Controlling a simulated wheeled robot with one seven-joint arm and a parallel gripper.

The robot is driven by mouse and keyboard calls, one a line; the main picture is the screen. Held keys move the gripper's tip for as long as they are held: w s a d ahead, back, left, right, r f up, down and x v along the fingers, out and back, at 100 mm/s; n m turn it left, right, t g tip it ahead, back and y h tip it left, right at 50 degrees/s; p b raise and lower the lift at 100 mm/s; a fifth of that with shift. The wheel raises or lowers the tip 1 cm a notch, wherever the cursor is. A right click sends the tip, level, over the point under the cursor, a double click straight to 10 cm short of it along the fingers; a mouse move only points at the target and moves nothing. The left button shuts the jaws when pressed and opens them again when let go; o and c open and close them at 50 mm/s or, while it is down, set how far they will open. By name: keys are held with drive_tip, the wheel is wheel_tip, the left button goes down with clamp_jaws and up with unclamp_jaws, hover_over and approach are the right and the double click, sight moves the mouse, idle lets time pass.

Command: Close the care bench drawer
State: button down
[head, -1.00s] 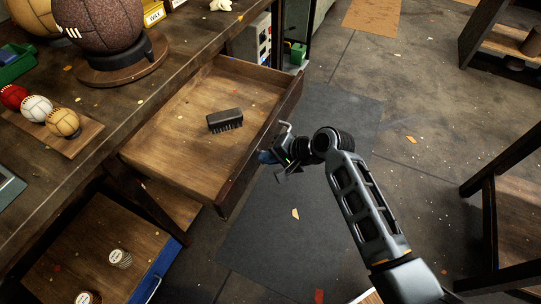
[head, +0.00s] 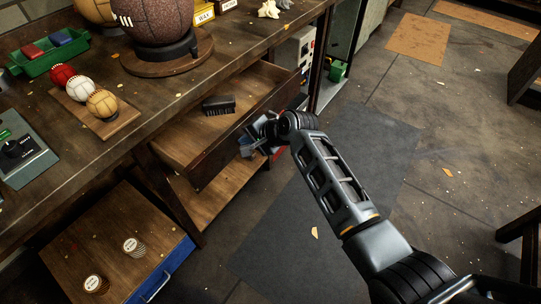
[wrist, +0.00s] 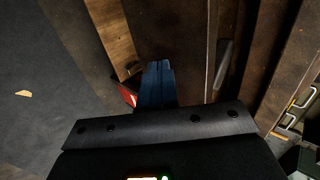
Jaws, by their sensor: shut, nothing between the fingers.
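The care bench drawer (head: 188,141) is a wooden drawer under the bench top, partly pulled out, with a dark brush (head: 218,105) lying inside it. The care bench (head: 60,165) carries it from above. My gripper (head: 250,145) is at the outer side of the drawer front, and seems to touch it, though the exact contact is hard to see. In the wrist view my gripper's blue fingers (wrist: 156,85) are together with nothing between them, beside the drawer front (wrist: 187,60).
On the bench top stand a large brown ball on a stand (head: 155,25), three small balls on a board (head: 88,90) and a green tray (head: 50,52).

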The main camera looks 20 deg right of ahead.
drive_tip(key=w+a+b, duration=0.3)
drive_tip(key=w, duration=0.1)
drive_tip(key=w+a+b, duration=0.2)
drive_tip(key=w, duration=0.2)
drive_tip(key=w+a+b, duration=0.3)
drive_tip(key=w, duration=0.1)
drive_tip(key=shift+a+f+b, duration=0.2)
drive_tip(key=shift+a+b, duration=0.15)
drive_tip(key=shift+w+a+r+b, duration=0.1)
drive_tip(key=shift+w+a+b, duration=0.2)
drive_tip(key=shift+w+b, duration=0.05)
drive_tip(key=shift+w+a+r, duration=0.1)
drive_tip(key=shift+r, duration=0.2)
drive_tip(key=shift+r, duration=0.1)
